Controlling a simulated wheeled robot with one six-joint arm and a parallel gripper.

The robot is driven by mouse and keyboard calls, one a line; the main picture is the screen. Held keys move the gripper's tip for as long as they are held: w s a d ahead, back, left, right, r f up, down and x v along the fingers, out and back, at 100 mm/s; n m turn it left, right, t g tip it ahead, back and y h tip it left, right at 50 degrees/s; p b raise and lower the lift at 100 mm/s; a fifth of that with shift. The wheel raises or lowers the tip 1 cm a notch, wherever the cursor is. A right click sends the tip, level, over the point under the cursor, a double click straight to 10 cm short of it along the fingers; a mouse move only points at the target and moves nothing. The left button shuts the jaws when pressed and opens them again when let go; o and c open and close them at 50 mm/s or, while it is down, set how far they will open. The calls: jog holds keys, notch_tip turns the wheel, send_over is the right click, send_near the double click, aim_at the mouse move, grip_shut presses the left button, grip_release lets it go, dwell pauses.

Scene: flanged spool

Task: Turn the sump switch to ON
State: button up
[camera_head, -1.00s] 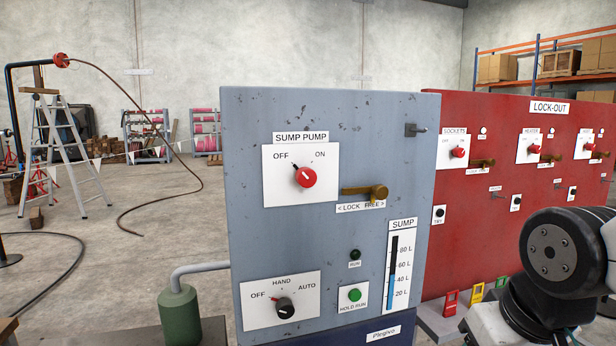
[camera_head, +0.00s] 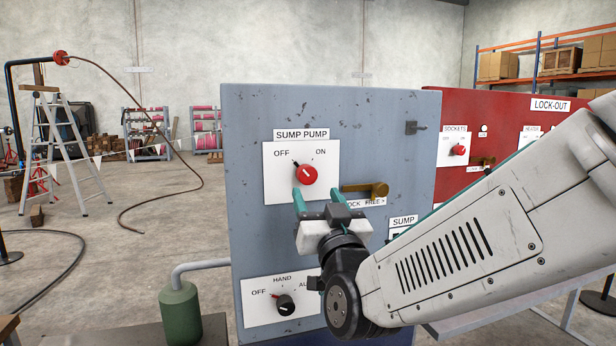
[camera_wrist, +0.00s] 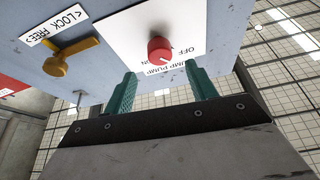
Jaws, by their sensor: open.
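The red round sump pump switch (camera_head: 306,175) sits on a white plate marked OFF at left and ON at right, on the grey panel (camera_head: 240,200). Its pointer is turned up and left, toward OFF. My gripper (camera_head: 318,194) is in front of the panel just below the switch, jaws open and empty, fingers pointing up at it. In the wrist view the red switch (camera_wrist: 160,49) appears upside down, beyond and between the two green fingertips (camera_wrist: 160,72). The fingers look apart from the switch.
A brass lock lever (camera_head: 366,190) sticks out right of the switch; it also shows in the wrist view (camera_wrist: 70,56). A black HAND/AUTO selector (camera_head: 285,303) is below. The red lock-out panel (camera_head: 450,110) stands to the right, partly hidden by my arm.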

aim_at(308, 177)
jog(key=x, duration=0.7)
jog(key=shift+w+r, duration=0.1)
jog(key=shift+w, duration=0.1)
jog(key=c, duration=1)
